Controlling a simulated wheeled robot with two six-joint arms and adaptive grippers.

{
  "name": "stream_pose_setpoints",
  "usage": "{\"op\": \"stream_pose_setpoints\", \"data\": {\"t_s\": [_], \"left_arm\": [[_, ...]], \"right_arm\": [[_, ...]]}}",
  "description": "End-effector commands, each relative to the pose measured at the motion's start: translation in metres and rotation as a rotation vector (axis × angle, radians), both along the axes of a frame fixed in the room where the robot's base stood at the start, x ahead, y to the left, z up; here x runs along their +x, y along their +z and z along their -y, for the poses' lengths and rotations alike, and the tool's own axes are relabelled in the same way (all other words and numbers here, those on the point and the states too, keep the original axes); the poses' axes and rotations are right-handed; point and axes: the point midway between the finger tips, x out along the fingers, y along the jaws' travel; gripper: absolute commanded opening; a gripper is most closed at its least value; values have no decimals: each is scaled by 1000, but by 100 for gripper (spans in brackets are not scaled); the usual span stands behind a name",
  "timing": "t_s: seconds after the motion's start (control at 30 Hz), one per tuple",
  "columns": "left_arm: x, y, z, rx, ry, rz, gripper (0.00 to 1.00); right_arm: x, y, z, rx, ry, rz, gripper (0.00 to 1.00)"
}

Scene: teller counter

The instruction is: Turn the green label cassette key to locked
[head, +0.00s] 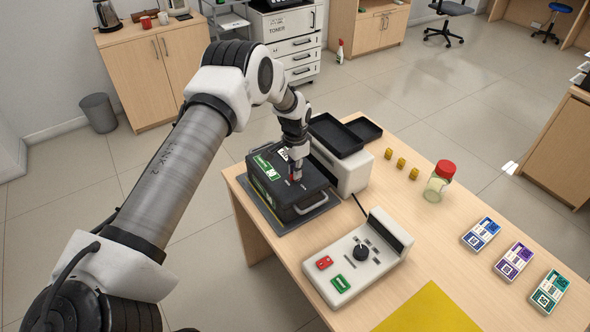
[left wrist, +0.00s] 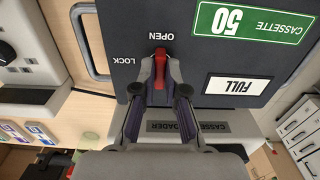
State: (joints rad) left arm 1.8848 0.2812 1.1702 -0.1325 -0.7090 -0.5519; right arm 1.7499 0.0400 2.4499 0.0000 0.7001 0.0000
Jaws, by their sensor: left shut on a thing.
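The black cassette (head: 316,186) lies on a dark mat at the left end of the counter. Its green label reads "CASSETTE 50" in the left wrist view (left wrist: 250,22). The red key (left wrist: 160,68) stands out from the cassette's top. Its far end is in line with the word OPEN; the word LOCK (left wrist: 123,61) is to one side of it. My left gripper (head: 296,178) reaches down onto the cassette from above, its fingertips (left wrist: 160,88) shut on both sides of the red key. My right gripper is not in view.
A white unit with black trays (head: 352,172) stands close behind the cassette. A control box (head: 358,258) with a black knob is in front. Yellow blocks (head: 401,163), a red-lidded jar (head: 436,187) and several label cards (head: 513,261) are to the right. A handle (left wrist: 88,40) rises from the cassette's side.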

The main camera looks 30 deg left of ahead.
Motion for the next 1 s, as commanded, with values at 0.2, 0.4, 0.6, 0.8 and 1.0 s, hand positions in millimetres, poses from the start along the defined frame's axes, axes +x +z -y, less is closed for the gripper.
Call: {"op": "stream_pose_setpoints", "data": {"t_s": [0.2,0.4,0.6,0.8,1.0], "left_arm": [[1,-2,0,0,57,5,0],[1,-2,0,0,175,6,0],[1,-3,0,-1,349,4,0],[1,-2,0,-1,539,5,0],[1,-2,0,-2,729,5,0]], "right_arm": [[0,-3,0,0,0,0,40],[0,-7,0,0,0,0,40],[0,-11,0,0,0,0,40],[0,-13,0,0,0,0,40],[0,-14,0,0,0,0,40]]}}
